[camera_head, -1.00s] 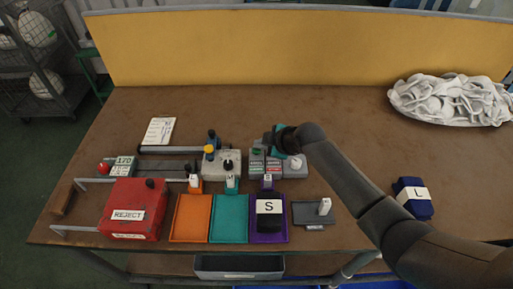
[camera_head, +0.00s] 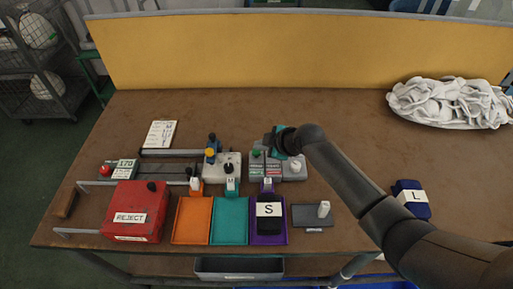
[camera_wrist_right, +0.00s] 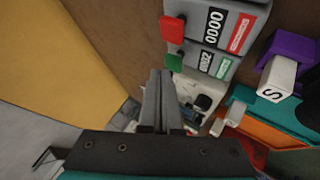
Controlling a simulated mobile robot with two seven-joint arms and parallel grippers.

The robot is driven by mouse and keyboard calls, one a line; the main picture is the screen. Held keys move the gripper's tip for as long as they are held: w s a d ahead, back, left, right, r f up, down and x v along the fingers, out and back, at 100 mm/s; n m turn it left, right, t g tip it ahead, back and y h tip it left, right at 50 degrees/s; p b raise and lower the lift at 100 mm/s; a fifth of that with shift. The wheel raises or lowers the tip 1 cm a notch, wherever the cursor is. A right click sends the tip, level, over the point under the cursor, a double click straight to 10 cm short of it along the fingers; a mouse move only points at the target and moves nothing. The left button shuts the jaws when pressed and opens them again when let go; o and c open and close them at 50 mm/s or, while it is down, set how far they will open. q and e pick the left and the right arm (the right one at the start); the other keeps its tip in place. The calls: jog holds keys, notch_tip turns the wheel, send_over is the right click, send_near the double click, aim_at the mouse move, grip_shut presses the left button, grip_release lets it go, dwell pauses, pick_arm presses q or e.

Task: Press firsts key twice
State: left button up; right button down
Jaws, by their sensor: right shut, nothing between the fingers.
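A grey counter unit (camera_head: 267,171) stands at the middle of the table, with a green key and a red key on its back edge. In the right wrist view its red key (camera_wrist_right: 173,29) is beside a red label, and its green key (camera_wrist_right: 174,63) is beside a green label. The display by the red label reads 0000; the other display is hard to read. My right gripper (camera_wrist_right: 160,74) is shut and empty. Its fingertips are just left of the green key in that view; I cannot tell whether they touch. In the head view the right gripper (camera_head: 270,141) is over the counter's back edge.
A red REJECT box (camera_head: 135,232), an orange tray (camera_head: 191,222), a teal tray (camera_head: 230,222) and a purple tray (camera_head: 267,239) line the front. A dark S block (camera_head: 269,222) lies in the purple tray. A blue L block (camera_head: 412,208) and white socks (camera_head: 450,103) are right.

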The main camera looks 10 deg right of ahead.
jog(key=shift+r, duration=0.3)
notch_tip(320, 180, up, 5)
jog(key=p, duration=0.5)
dwell(0.8)
